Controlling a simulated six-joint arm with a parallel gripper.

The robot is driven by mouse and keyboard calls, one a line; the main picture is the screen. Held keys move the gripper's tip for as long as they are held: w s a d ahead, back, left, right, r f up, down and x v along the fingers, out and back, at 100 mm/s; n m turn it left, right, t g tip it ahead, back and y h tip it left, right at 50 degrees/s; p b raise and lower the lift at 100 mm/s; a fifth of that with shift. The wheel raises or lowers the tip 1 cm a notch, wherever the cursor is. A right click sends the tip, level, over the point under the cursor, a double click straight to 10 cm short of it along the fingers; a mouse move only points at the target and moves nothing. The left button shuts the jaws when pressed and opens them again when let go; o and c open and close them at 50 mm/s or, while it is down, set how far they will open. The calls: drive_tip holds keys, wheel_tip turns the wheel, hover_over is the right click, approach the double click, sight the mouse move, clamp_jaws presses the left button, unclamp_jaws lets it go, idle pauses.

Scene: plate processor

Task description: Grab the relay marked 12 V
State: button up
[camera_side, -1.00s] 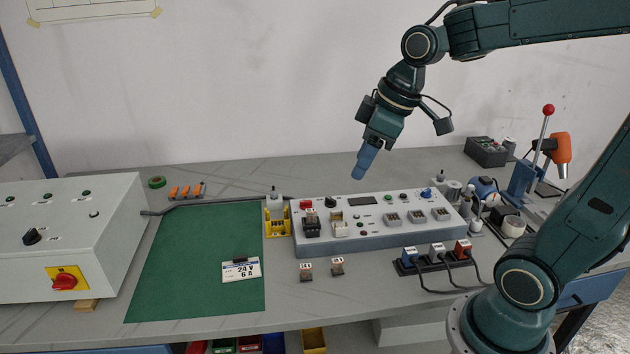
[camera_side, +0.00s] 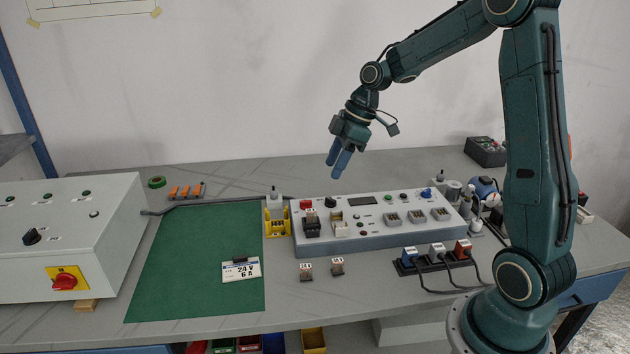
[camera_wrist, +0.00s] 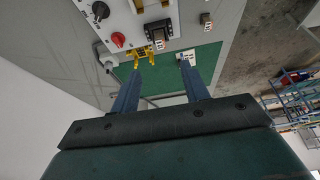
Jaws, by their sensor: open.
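Two small relays stand on the grey bench in front of the control box in the side view: a left one (camera_side: 306,274) and a right one (camera_side: 337,267). Their white labels are too small to read surely, so I cannot tell which is marked 12 V. Another relay (camera_side: 312,219) with a pale label sits in the black socket at the box's left end. A relay on the bench also shows near the top of the wrist view (camera_wrist: 207,20). My gripper (camera_side: 339,164) is open and empty, high above the box; its two fingers are spread in the wrist view (camera_wrist: 160,67).
The control box (camera_side: 385,238) has knobs and sockets. Left of it are a yellow holder (camera_side: 278,228) and a green mat (camera_side: 190,270) bearing a card reading 24 V 6 A (camera_side: 241,270). Cabled plugs (camera_side: 437,252) stand right of the relays. Bench space around the relays is clear.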

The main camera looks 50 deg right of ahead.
hover_over(313, 211)
drive_tip(key=s+d, duration=0.1)
drive_tip(key=d, duration=0.1)
drive_tip(key=shift+s+a+f, duration=0.1)
drive_tip(key=shift+f, duration=1.9)
drive_tip(key=shift+s+a+f, duration=0.1)
drive_tip(key=shift+f, duration=1.85)
drive_tip(key=shift+x, duration=2.65)
drive_tip(key=shift+c, duration=0.4)
clamp_jaws()
